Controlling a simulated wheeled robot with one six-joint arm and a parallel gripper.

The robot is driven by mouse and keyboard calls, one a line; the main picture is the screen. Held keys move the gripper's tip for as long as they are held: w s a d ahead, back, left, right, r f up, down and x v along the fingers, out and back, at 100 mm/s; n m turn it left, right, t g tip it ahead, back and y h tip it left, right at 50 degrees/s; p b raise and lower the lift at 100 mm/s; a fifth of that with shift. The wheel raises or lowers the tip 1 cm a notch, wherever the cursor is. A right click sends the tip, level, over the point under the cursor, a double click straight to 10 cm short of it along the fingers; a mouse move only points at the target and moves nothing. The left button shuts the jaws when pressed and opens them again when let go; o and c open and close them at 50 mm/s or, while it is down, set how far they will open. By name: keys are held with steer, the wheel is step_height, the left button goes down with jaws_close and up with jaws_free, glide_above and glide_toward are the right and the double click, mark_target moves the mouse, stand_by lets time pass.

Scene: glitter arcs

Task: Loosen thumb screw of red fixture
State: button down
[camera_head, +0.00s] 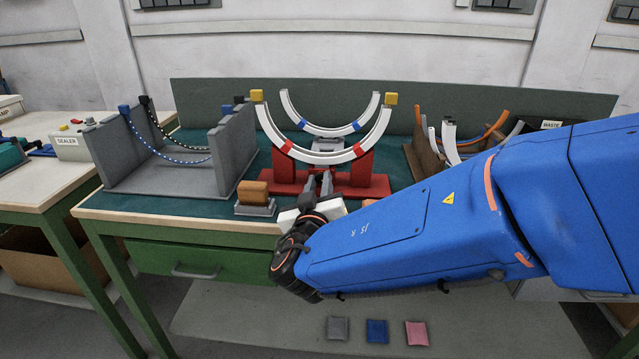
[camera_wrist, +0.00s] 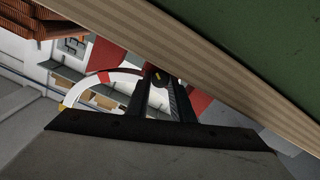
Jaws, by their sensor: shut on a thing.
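The red fixture (camera_head: 270,184) stands on the workbench, with its red base and uprights carrying a white arc (camera_head: 325,158) with red bands. My gripper (camera_head: 319,178) is at the front of the fixture's base, low and near the bench's front edge. In the wrist view, my gripper (camera_wrist: 158,90) has its two dark fingers close together on a dark round thumb screw (camera_wrist: 157,76) with a yellow mark. Red parts of the fixture (camera_wrist: 108,54) show beside the fingers. In the head view the screw is hidden by my gripper.
A grey fixture (camera_head: 115,154) with dotted strips stands at the left. A brown roller on a grey base (camera_head: 255,195) sits close left of my gripper. A bin with arc pieces (camera_head: 425,155) is at the right. The bench edge (camera_wrist: 225,75) runs close by the fingers.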

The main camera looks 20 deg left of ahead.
steer(key=c, duration=1.5)
jaws_free()
steer(key=shift+c, duration=0.2)
steer(key=v, duration=1.7)
steer(key=shift+s, duration=0.2)
steer(key=shift+a+f, duration=0.1)
